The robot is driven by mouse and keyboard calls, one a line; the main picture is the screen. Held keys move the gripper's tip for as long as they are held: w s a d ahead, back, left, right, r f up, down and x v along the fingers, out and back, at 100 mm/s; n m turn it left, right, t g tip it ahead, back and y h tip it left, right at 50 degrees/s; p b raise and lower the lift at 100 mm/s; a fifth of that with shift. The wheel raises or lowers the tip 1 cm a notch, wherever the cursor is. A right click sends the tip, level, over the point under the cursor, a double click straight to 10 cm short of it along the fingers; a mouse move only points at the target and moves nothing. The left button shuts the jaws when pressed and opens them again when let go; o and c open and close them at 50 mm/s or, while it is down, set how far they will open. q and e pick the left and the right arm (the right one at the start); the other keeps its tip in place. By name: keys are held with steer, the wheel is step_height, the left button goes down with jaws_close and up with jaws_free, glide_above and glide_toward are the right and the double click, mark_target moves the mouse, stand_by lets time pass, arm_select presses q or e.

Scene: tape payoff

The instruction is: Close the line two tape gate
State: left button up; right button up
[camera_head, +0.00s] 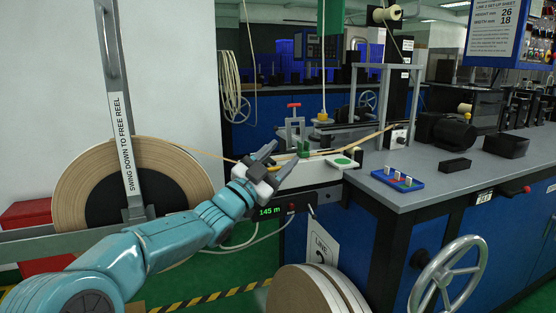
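My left gripper (271,157) comes in from the left at the near-left end of a pale tape unit (312,175). Its dark fingers look spread apart, with nothing clearly held between them. The unit has a green pad (342,162) on top and a green display (270,211) reading 145 m. Behind the fingers stands a grey clamp-like fixture with a red handle (294,105). A small green part (303,149) sits beside it. Which part is the gate, and whether it is open, I cannot tell. My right gripper is not in view.
A large tape reel (78,190) stands at left behind a grey lever (117,90) labelled "swing down to free reel". Another reel (305,293) is at the bottom. A blue tray (397,179) lies on the grey bench (425,180). A handwheel (447,277) projects at lower right.

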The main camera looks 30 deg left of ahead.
arm_select(q)
steer(key=shift+s, duration=0.15)
steer(key=v, duration=1.6)
